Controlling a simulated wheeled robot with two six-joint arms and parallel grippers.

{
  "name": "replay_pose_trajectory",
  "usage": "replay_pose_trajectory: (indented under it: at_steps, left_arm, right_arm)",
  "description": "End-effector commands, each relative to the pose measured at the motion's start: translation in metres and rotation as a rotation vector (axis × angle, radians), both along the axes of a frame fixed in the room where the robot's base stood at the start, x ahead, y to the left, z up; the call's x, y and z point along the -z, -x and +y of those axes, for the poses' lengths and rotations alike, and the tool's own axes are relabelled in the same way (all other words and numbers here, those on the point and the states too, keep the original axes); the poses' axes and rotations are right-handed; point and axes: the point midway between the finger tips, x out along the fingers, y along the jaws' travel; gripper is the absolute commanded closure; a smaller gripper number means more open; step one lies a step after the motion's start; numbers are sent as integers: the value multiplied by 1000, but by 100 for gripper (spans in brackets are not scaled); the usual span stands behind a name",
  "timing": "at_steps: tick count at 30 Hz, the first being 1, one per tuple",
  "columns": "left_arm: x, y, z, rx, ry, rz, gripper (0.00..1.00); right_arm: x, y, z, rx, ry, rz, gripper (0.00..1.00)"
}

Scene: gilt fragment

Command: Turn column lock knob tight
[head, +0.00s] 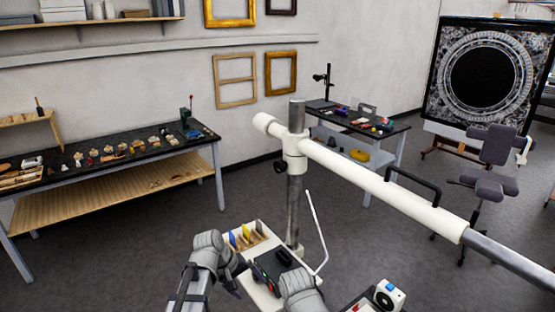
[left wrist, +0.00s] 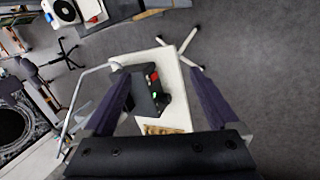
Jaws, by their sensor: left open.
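The column lock knob (head: 281,166) is a small black knob on the left side of the white collar (head: 294,150), which sits around the upright grey metal column (head: 294,205). My left gripper (head: 232,279) is low and left of the column, well below the knob and apart from it. In the left wrist view the two dark fingers of my left gripper (left wrist: 160,92) are spread wide with nothing held between them. The knob cannot be made out in that view. A grey part of my other arm shows at the bottom of the head view; its gripper is out of view.
A long white boom (head: 370,180) reaches right from the collar. A white cart tray (head: 262,297) at the column's foot carries a black box (left wrist: 148,92) with red and green buttons. A bent white rod (head: 318,232) rises beside the column. Workbench (head: 120,165) stands left.

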Motion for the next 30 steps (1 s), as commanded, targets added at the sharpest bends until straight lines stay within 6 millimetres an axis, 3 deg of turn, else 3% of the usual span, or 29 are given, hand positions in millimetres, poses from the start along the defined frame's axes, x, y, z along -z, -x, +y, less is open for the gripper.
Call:
replay_pose_trajectory:
  at_steps: [1, 5, 9, 12, 15, 18, 21, 30]
  left_arm:
    - [-13, -31, -5, -82, 82, 6, 6]
    - [-45, -99, -26, -325, 363, 64, 6]
    - [-95, -183, -42, -600, 739, 215, 6]
    - [-133, -235, -43, -757, 990, 359, 6]
    - [-165, -274, -37, -865, 1193, 504, 6]
    - [-188, -300, -29, -928, 1334, 622, 6]
    - [-202, -313, -23, -961, 1416, 698, 6]
    - [-208, -318, -23, -974, 1452, 737, 6]
  right_arm:
    - [-6, 0, 0, 1, 0, 0, 53]
    - [-8, 0, 0, 1, 0, 0, 53]
    - [-7, 0, 0, 1, 0, 0, 53]
    - [-7, 0, 0, 1, 0, 0, 53]
    - [-7, 0, 0, 1, 0, 0, 53]
    - [-7, 0, 0, 1, 0, 0, 53]
    - [-7, 0, 0, 1, 0, 0, 53]
    - [-7, 0, 0, 1, 0, 0, 53]
